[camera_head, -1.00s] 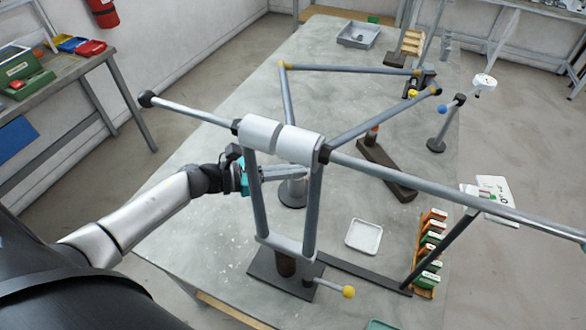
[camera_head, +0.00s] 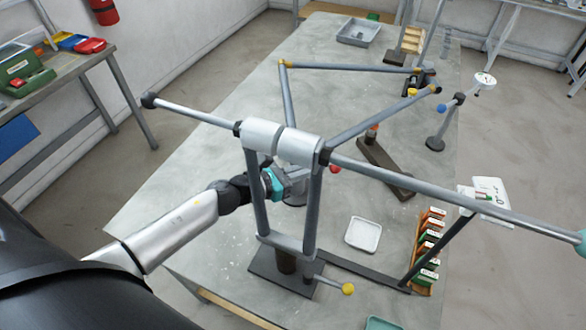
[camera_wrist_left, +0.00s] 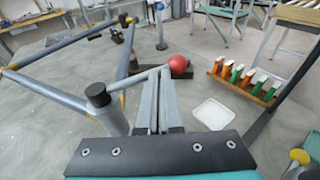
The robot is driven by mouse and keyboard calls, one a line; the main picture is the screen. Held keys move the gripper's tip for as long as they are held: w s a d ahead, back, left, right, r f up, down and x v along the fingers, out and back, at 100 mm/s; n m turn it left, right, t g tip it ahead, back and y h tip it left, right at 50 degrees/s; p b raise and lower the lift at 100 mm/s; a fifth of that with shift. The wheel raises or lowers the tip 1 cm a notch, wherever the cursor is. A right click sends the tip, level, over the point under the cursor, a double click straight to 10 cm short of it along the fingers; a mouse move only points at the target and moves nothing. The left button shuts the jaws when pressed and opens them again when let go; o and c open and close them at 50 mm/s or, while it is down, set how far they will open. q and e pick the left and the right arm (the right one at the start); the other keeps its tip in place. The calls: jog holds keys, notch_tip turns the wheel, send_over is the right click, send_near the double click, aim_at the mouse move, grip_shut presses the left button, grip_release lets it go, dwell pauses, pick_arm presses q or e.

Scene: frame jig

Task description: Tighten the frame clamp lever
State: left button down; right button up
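The frame jig's silver clamp sleeves (camera_head: 278,139) sit around the long grey tube over two upright posts. A red ball knob (camera_head: 335,169) shows just right of the posts. It also shows in the left wrist view (camera_wrist_left: 178,63), just past my fingertips. There a grey bar runs from a black-capped post (camera_wrist_left: 97,95) toward the ball and crosses the fingertips. My left gripper (camera_head: 290,178) is behind the posts, its tips partly hidden. In the left wrist view its fingers (camera_wrist_left: 158,98) look shut, close together against the bar; no grip around it shows. My right gripper does not show.
A lever with a yellow knob (camera_head: 348,289) sticks out at the jig's base. A white tray (camera_head: 363,235) and a rack of coloured blocks (camera_head: 429,252) stand to the right. The long tube (camera_head: 450,188) spans the bench. A teal shape (camera_head: 581,243) shows at the right edge.

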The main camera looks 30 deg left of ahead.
pick_arm(q)
jog(key=shift+r+b+x, duration=0.15)
jog(key=shift+b+x, duration=0.1)
jog(key=shift+x, duration=0.5)
jog(key=shift+r+b+x, duration=0.15)
jog(key=shift+b+x, duration=0.1)
jog(key=shift+x, duration=0.5)
jog(key=b+v, duration=0.2)
jog(key=v, duration=1.3)
jog(key=shift+b, duration=0.4)
jog(key=shift+s, duration=0.15)
